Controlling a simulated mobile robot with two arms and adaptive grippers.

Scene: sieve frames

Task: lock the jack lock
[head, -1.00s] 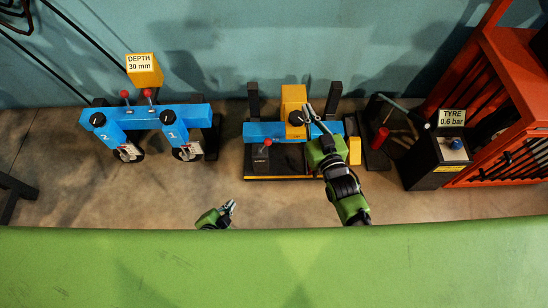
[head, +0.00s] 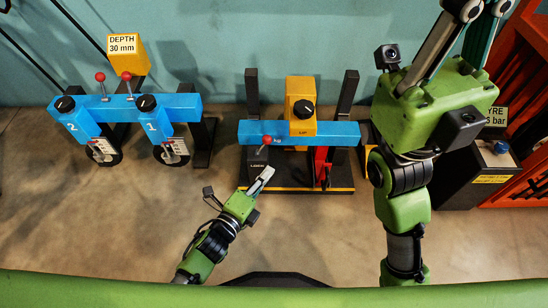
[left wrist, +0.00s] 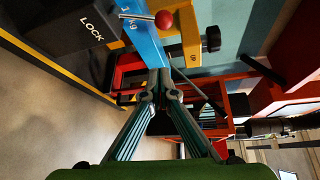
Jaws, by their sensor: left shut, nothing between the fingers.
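The jack lock is a black box marked LOCK (head: 257,168) at the front of the jack stand, with a red-knobbed lever (head: 267,140) standing up from it. In the left wrist view the LOCK box (left wrist: 72,28) is at upper left and the red knob (left wrist: 163,19) at top centre. My left gripper (head: 266,174) is shut and empty, close to the right front of the box in the picture; its fingertips (left wrist: 158,88) show below the knob, apart from it. My right gripper (head: 445,85) is raised at the right, its fingertips cut off by the top edge.
The stand's blue beam (head: 340,133) carries a yellow block with a black dial (head: 304,109). A red part (head: 321,165) shows beneath the beam. At left, another blue stand (head: 185,106) has two red-knobbed levers and a DEPTH sign (head: 123,45). Floor between the stands is clear.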

